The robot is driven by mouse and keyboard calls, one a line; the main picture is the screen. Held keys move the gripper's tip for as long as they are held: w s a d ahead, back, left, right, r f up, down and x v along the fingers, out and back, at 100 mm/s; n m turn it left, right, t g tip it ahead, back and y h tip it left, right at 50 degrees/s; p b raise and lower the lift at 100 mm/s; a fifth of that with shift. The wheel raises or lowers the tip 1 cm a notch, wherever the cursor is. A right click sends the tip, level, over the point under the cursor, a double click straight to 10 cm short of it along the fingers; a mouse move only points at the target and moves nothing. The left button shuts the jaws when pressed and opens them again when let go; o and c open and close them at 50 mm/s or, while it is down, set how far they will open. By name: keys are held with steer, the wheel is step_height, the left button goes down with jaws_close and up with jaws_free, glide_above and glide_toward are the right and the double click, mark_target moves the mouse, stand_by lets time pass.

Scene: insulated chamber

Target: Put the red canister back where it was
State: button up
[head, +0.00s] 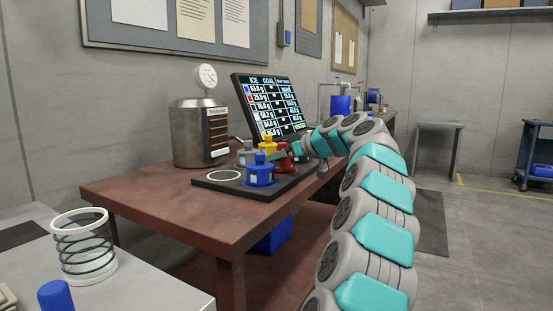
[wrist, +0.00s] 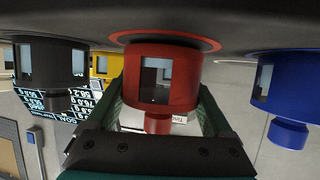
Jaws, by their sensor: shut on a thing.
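The red canister (wrist: 186,85) has a small window and fills the middle of the upside-down wrist view. My gripper (wrist: 160,100) is shut on it, with one green finger on each side. The canister's base is at a red ring (wrist: 205,43) on the dark tray; I cannot tell if it touches fully. In the head view the red canister (head: 283,163) is partly hidden behind the blue canister and my gripper (head: 284,154). The dark tray (head: 212,184) lies on the brown table and has an empty white ring (head: 223,176) at its left end.
A blue canister (head: 260,173), a grey canister (head: 246,156) and a yellow canister (head: 267,147) stand close by on the tray. A screen (head: 270,105) stands behind them. A metal vessel with a gauge (head: 200,135) stands at the left on the brown table (head: 160,190).

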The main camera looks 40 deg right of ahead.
steer(key=shift+f, duration=0.2)
steer(key=o, duration=1.2)
steer(key=shift+o, duration=0.2)
steer(key=shift+r, duration=0.1)
steer(key=b+v, duration=0.1)
steer(key=v, duration=1.1)
